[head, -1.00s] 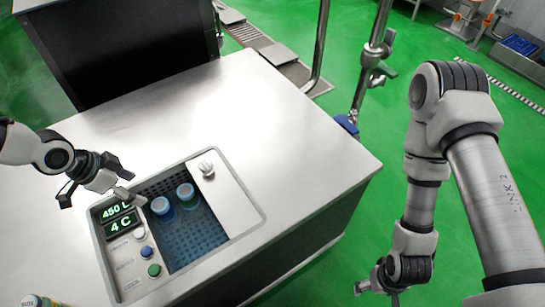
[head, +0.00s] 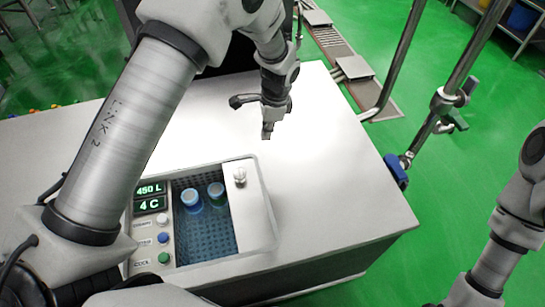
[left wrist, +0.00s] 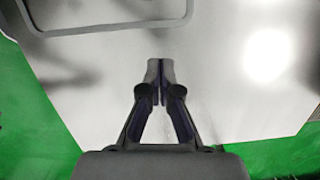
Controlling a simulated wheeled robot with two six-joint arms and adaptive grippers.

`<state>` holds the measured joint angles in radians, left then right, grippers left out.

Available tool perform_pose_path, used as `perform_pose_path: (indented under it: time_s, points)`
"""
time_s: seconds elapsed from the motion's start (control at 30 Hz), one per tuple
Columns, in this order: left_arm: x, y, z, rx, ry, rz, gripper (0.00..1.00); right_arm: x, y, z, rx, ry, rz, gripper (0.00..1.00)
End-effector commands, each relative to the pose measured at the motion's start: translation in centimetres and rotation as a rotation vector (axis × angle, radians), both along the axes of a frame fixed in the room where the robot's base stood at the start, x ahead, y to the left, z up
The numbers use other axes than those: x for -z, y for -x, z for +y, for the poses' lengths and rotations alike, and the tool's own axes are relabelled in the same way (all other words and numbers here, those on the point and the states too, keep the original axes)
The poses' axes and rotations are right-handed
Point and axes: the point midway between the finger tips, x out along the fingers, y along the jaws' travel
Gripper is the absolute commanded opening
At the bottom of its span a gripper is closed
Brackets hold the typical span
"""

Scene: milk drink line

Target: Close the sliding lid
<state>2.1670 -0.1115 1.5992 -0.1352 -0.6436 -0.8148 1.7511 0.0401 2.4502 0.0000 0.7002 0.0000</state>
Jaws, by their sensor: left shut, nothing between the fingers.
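The sliding lid (head: 246,212) is a bright metal panel with a round knob (head: 240,176) near its far end. It covers only the right part of a recess in the white cabinet top, so the left part of the recess is open. Two blue bottles, one (head: 192,201) beside the other (head: 216,194), stand in the open part on a perforated blue floor. My left gripper (head: 267,133) is shut and empty, beyond the lid and slightly right of its knob, pointing down. In the left wrist view its fingertips (left wrist: 160,68) meet over bare cabinet top. My right gripper is out of view.
A control panel (head: 150,230) with displays and coloured buttons lies left of the opening. The cabinet top (head: 335,190) is clear right of the lid. A metal pole (head: 440,100) with a clamp stands beyond the right edge. My left arm hides much of the left side.

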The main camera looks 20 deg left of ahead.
Motion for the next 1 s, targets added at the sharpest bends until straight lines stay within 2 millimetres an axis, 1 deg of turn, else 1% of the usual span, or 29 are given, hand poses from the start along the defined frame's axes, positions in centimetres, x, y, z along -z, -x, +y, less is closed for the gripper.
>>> perform_pose_path:
  time_s: [0.03, 0.1, 0.17, 0.27, 0.37, 0.73, 0.77, 0.8, 0.9, 1.0]
  points:
    - [0.8, 0.5, -1.7, 0.051, -0.032, 0.020, 0.00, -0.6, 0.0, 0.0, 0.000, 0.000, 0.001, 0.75]
    - [2.1, 1.4, -2.9, 0.091, -0.056, 0.047, 0.00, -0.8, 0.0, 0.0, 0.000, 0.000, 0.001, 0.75]
    - [2.9, 2.0, -3.3, 0.105, -0.065, 0.064, 0.00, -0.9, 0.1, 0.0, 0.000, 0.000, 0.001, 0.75]
    - [3.7, 2.2, -3.0, 0.102, -0.062, 0.069, 0.00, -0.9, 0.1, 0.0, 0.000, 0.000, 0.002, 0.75]
    - [5.0, 2.3, -2.7, 0.101, -0.060, 0.069, 0.00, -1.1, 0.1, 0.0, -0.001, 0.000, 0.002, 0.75]
    - [12.7, 3.3, -0.9, 0.100, -0.060, 0.069, 0.00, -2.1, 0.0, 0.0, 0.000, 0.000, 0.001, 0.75]
    - [12.7, 3.4, -0.5, 0.099, -0.061, 0.069, 0.00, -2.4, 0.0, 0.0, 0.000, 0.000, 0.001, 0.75]
    - [12.4, 3.7, 0.3, 0.096, -0.061, 0.066, 0.00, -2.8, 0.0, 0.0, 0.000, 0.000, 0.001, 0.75]
    - [12.5, 4.4, 1.6, 0.098, -0.061, 0.066, 0.00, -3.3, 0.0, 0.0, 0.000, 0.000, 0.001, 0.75]
    - [12.6, 4.8, 2.4, 0.099, -0.062, 0.066, 0.00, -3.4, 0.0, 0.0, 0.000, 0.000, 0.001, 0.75]
